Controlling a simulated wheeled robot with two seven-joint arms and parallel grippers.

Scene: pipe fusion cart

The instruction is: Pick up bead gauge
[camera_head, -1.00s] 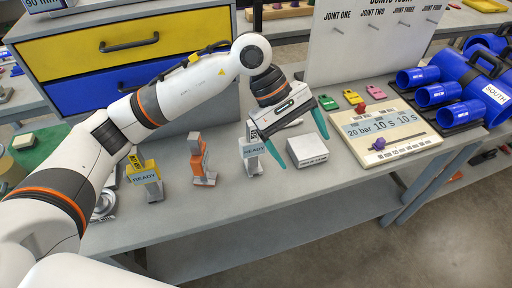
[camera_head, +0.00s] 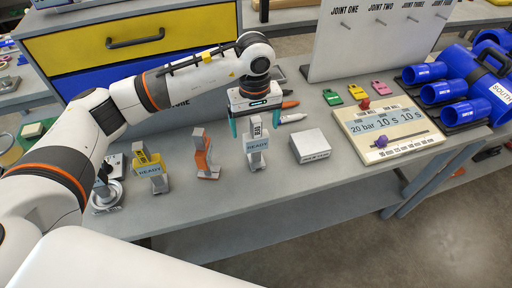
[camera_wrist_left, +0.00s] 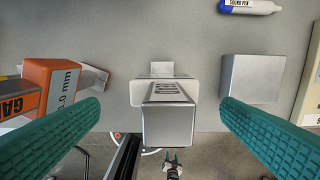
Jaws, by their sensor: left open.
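A grey block tool with a dark vertical label, which appears to be the bead gauge (camera_head: 257,133), stands upright in a holder marked READY (camera_head: 258,158). In the left wrist view the gauge (camera_wrist_left: 170,122) sits between my fingers, its label only partly readable. My left gripper (camera_head: 254,124) is open with teal fingers, one on each side of the gauge's top. The wrist view shows a clear gap between each finger and the gauge (camera_wrist_left: 160,112).
An orange gauge (camera_head: 203,155) and a yellow one (camera_head: 148,165) stand to the left. A pale box (camera_head: 310,146) lies just right. A white pen (camera_head: 291,118) lies behind. A timer panel (camera_head: 388,130) and blue pipes (camera_head: 443,92) are further right.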

